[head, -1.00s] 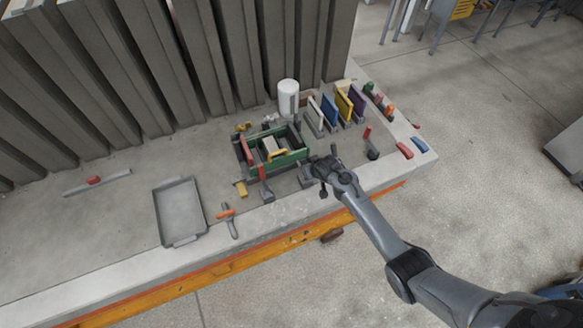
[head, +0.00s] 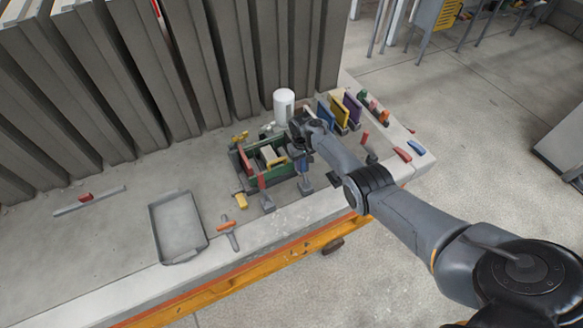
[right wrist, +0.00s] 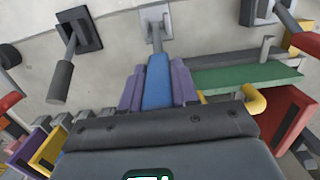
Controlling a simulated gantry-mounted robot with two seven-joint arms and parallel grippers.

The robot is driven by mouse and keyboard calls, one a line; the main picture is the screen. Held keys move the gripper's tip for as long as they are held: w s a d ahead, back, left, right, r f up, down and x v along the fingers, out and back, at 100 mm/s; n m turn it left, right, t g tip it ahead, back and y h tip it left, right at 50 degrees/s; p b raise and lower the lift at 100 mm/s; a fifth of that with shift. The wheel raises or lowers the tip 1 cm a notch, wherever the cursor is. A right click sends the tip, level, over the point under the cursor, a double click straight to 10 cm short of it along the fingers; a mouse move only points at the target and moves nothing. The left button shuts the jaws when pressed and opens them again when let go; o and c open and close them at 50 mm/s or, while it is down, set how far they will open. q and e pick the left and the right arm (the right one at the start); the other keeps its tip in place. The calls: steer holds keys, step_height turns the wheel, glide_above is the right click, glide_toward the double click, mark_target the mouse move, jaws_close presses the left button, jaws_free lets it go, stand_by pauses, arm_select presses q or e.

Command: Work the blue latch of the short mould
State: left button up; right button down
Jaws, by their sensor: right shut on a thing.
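The short mould is a green-walled box (head: 268,185) on the bench in the head view. Its green wall (right wrist: 245,77) also shows at the right of the right wrist view. The blue latch (right wrist: 157,82) is a blue-handled lever on a grey foot (right wrist: 155,25). My right gripper (right wrist: 158,72) has one finger on each side of the blue handle and is shut on it. In the head view my right gripper (head: 303,150) is at the right end of the mould, and its arm hides part of that end. My left gripper is not in view.
A red-handled lever (head: 262,183) stands at the mould's front. A white cylinder (head: 284,107) stands behind it. Coloured panels (head: 340,110) stand in a rack to the right. A grey tray (head: 178,228) and an orange-handled tool (head: 227,226) lie left. Bench left is mostly clear.

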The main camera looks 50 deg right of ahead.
steer(key=shift+f, duration=0.2)
stand_by(0.3)
steer(key=c, duration=0.9)
jaws_free()
steer(key=shift+r, duration=0.1)
steer(key=shift+w+r, duration=0.1)
steer(key=shift+r, duration=0.35)
steer(key=shift+w+d+r+p, duration=0.15)
steer(key=shift+r+p, duration=0.3)
steer(key=shift+r, duration=1.2)
steer(key=shift+w+r+p, duration=0.15)
steer(key=shift+r+p, duration=0.25)
steer(key=shift+r, duration=1.2)
steer(key=shift+w+d+r+p, duration=0.15)
steer(key=shift+r+p, duration=0.3)
steer(key=shift+r, duration=1.2)
